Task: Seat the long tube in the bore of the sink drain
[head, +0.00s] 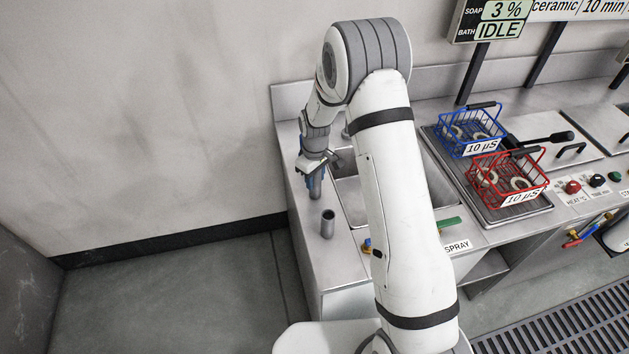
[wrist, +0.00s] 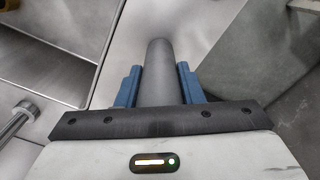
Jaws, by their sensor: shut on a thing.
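My gripper (head: 314,187) has blue fingers and points down over the left end of the steel counter. In the wrist view the fingers (wrist: 159,88) are shut on a plain grey tube (wrist: 160,62), which sticks out past the fingertips. In the head view this tube (head: 317,186) hangs mostly hidden by the fingers, left of the sink basin (head: 348,189). The basin also shows at the left in the wrist view (wrist: 55,75). I cannot make out the sink drain or its bore; my arm covers part of the basin in the head view.
A second grey tube (head: 328,224) stands upright on the counter (head: 318,257), just in front of my gripper. A metal spout (wrist: 18,120) shows beside the gripper. A blue basket (head: 470,131) and a red basket (head: 507,180) with rings stand to the right.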

